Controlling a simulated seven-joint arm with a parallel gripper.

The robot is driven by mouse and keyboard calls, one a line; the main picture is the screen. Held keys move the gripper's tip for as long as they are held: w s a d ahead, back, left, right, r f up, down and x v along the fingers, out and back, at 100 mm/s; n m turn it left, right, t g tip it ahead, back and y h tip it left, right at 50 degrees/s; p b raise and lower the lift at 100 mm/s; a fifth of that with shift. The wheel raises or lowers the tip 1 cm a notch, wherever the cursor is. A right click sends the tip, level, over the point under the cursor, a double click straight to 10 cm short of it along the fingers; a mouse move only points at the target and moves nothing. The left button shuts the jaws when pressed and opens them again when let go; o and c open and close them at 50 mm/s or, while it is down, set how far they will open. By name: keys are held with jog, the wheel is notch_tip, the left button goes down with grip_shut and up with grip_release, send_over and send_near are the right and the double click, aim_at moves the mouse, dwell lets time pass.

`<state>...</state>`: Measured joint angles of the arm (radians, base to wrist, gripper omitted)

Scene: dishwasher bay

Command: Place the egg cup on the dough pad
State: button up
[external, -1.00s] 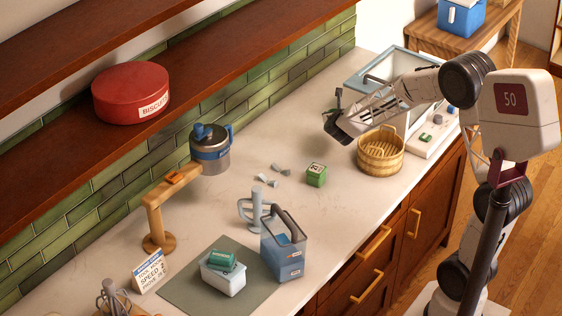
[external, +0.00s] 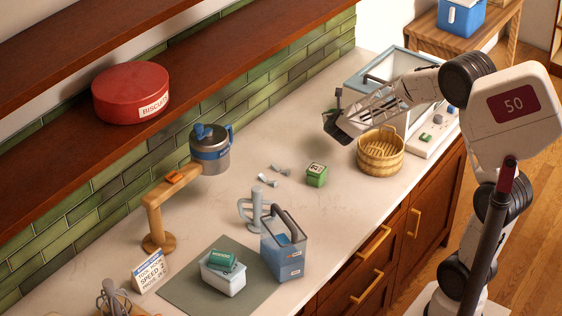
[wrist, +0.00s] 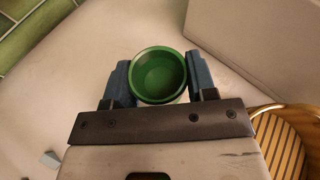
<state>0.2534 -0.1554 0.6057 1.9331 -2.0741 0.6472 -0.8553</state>
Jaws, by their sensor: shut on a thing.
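The egg cup (wrist: 158,72) is a round green cup, seen from above in the wrist view. My gripper (wrist: 159,84) is shut on it, with a blue-grey finger on each side. In the external view my gripper (external: 336,122) is above the far part of the counter, left of the basket; I cannot make out the cup there. The dough pad (external: 179,291) appears to be the flat grey-green mat at the near end of the counter, well away from my gripper. A white tub (external: 224,281) with a green item in it stands on the mat.
A blue clear bin (external: 283,257) stands at the mat's right edge, with a grey pronged stand (external: 257,208) behind it. A wooden stand (external: 156,215), mug (external: 210,150), green box (external: 316,175) and basket (external: 381,155) also occupy the counter. The mat's left part is bare.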

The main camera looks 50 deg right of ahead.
jog(key=w+a+r+n+t+y, duration=0.1)
jog(key=w+a+r, duration=0.1)
jog(key=a, duration=0.7)
jog(key=w+a+r+n+t+y, duration=0.1)
jog(key=w+a, duration=0.2)
jog(key=a, duration=0.6)
notch_tip(320, 180, up, 10)
jog(key=n+t+y, duration=0.3)
jog(key=n+y, duration=0.4)
jog(key=y, duration=0.1)
send_over(222, 255)
jog(key=shift+a+f, duration=0.1)
jog(key=shift+f, duration=0.05)
jog(key=shift+f, duration=0.1)
jog(key=shift+f, duration=3.05)
jog(key=shift+f, duration=1.9)
